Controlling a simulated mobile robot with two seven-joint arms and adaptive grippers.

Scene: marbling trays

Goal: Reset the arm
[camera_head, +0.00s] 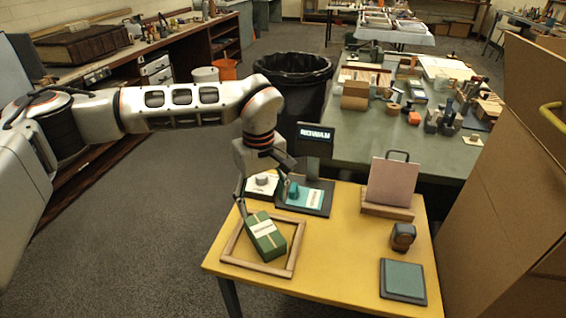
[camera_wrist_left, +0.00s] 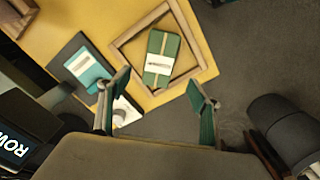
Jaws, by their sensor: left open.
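My left gripper (camera_head: 265,196) is open and empty above the left part of the yellow table (camera_head: 335,262). Its two spread fingers (camera_wrist_left: 160,82) also show in the left wrist view, with bare space between them. A green box with a pale band and white label (camera_head: 265,237) lies inside a wooden frame (camera_head: 228,256) on the table. The box also shows in the wrist view (camera_wrist_left: 168,45), beyond the fingertips and apart from them. My right gripper is in neither view.
A teal-and-white card on a dark tray (camera_head: 321,208) lies behind the frame, near a dark lettered sign (camera_head: 316,133). A pink board (camera_head: 392,182), a dark stamp (camera_head: 402,237) and a teal pad (camera_head: 403,279) occupy the right side. A tall cardboard panel (camera_head: 500,190) stands right.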

